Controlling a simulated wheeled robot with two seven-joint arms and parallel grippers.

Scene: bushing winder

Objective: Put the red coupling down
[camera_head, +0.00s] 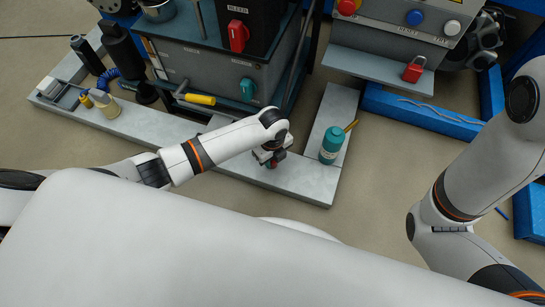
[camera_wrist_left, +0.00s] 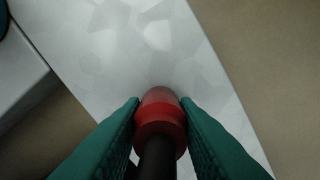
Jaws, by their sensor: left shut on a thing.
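The red coupling (camera_wrist_left: 159,112) is held between the two teal fingers of my left gripper (camera_wrist_left: 160,125) in the left wrist view. A dark shaft-like part runs from it toward the bottom of that view. Below it is the pale grey bench top (camera_wrist_left: 130,40); I cannot tell whether the coupling touches it. My right gripper is out of view; only my right arm shows.
A teal bottle (camera_head: 331,146) with a brush-like handle stands right of my left gripper. The machine (camera_head: 235,75) rises behind. The bench's front corner near the gripper is clear.

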